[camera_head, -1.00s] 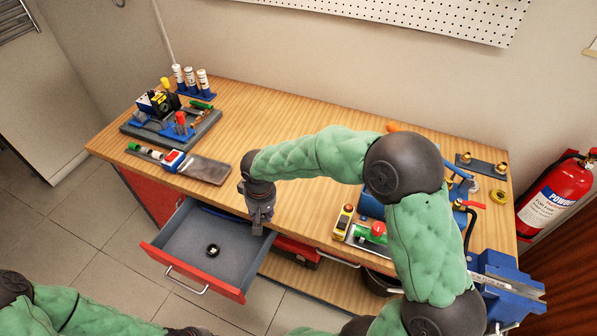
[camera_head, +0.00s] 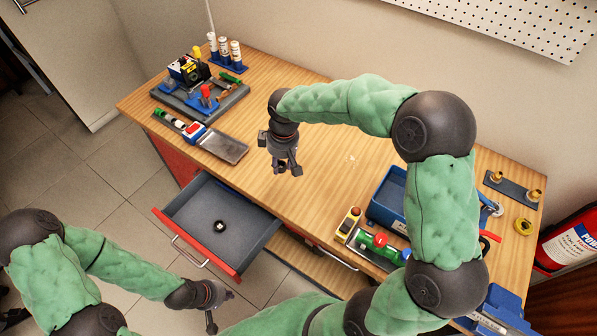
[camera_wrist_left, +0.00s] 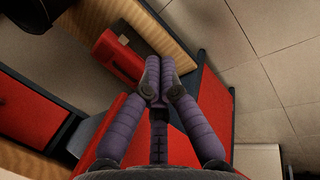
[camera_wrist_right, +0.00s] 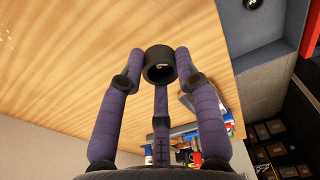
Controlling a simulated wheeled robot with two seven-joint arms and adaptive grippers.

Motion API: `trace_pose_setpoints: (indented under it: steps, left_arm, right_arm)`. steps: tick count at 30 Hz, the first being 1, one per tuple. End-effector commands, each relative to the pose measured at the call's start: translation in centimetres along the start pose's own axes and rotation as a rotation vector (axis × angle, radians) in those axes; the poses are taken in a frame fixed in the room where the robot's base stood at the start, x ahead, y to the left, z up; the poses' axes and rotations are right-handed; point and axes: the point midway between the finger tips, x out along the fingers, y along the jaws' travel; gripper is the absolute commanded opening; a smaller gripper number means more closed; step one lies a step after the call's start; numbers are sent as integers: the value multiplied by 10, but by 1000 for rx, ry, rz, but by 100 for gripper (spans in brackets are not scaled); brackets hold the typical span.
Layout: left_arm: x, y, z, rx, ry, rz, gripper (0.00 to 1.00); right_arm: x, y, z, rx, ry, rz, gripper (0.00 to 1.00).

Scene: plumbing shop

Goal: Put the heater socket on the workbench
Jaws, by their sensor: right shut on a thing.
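A heater socket (camera_wrist_right: 159,66), a short black ring-shaped cylinder, is pinched between the fingertips of my right gripper (camera_wrist_right: 160,70). In the head view my right gripper (camera_head: 286,170) hangs above the front middle of the wooden workbench (camera_head: 325,150), and the socket in it is hard to make out. In the right wrist view the bare bench top lies behind the socket; I cannot tell the gap. My left gripper (camera_wrist_left: 158,72) is shut and empty, with its fingertips together, in front of the bench near the floor (camera_head: 212,322).
The open drawer (camera_head: 242,247) holds another small black socket (camera_head: 220,226). A tool board (camera_head: 215,106) and a tray with a red-and-blue tool (camera_head: 193,131) stand left. A blue bin (camera_head: 385,203) and a green-and-red tool (camera_head: 377,240) lie right. The bench middle is clear.

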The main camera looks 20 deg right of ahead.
Motion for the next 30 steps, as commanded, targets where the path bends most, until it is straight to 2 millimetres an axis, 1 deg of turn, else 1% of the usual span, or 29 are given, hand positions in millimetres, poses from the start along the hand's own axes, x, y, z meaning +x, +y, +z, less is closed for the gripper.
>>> trace_pose_setpoints:
  steps: [1, 3, 6, 10, 17, 19, 22, 25, 30]
  left_arm:
    - [3, -1, 0, 0, 0, 0, 0]
    - [7, -2, 0, 0, 0, 0, 0]
    - [10, -4, 0, 0, 0, 0, 0]
    - [13, -5, 0, 0, 0, 0, 0]
    - [15, -5, -1, 0, 0, 0, 0]
    - [17, -6, -1, 0, 0, 0, 0]
    - [21, -7, -1, 0, 0, 0, 0]
    - [23, -8, -1, 0, 0, 0, 0]
    - [22, -8, -1, 0, 0, 0, 0]
  right_arm:
    - [6, 11, 5, 5, -1, 0, 1]
    - [20, 20, 10, 3, -2, -1, 1]
    - [34, 33, 16, 3, 0, 0, 1]
    - [47, 44, 22, 2, -1, 0, 1]
    - [56, 52, 25, 1, 1, 1, 1]
    - [62, 57, 28, 2, 0, 0, 1]
    - [78, 56, 30, -1, -2, -1, 1]
    - [89, 56, 31, 1, 0, 0, 1]
    - [91, 56, 30, 1, 2, 1, 1]
